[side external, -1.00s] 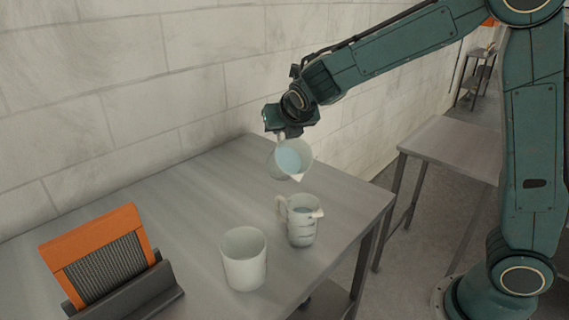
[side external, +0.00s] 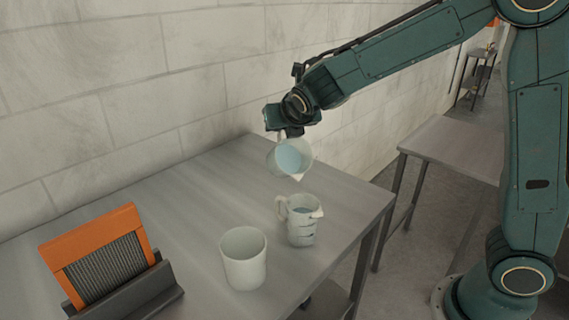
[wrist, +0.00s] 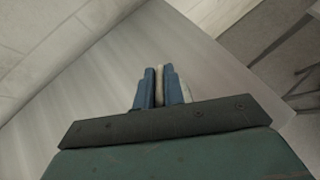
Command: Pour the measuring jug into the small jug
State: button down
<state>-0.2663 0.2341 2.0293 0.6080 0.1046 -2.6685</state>
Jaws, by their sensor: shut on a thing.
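The measuring jug (side external: 290,157) is a translucent, wide-mouthed vessel with pale blue liquid inside. It is tilted, with its mouth and pale lip toward the camera and down. My gripper (side external: 289,133) is shut on it and holds it above the table. The small jug (side external: 301,228), whitish with a handle, spout and marks on its side, stands upright on the table below the tilted lip, apart from it. Some bluish liquid shows in it. No falling stream is visible. In the wrist view my gripper (wrist: 159,72) closes its blue fingers on a thin pale strip; the jug is mostly hidden.
A white cup (side external: 243,262) stands upright on the grey table (side external: 190,215), left of the small jug. An orange-framed panel (side external: 103,255) sits in a dark holder at the left. A tiled wall (side external: 110,90) runs behind. A second table (side external: 455,145) stands to the right.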

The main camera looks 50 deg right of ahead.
aim_at(280, 132)
jog(key=shift+s+a+r+t+h+p, duration=0.2)
jog(key=shift+s+r+t+h, duration=0.15)
jog(key=shift+r+t, duration=0.15)
jog(key=shift+s+a+r+t+h+p, duration=0.15)
jog(key=shift+s+a+r+t+h, duration=0.1)
jog(key=shift+s+r+t, duration=0.25)
dwell(2.2)
jog(key=shift+w+d+f+g+y, duration=0.35)
jog(key=shift+w+f+g, duration=0.15)
jog(key=shift+f+g, duration=0.1)
jog(key=shift+w+d+f+g+y, duration=0.25)
jog(key=shift+w+f+g+y, duration=0.1)
jog(key=shift+w+f+g, duration=0.2)
jog(key=shift+a+f, duration=0.1)
jog(key=shift+f+g, duration=0.15)
jog(key=shift+g, duration=0.1)
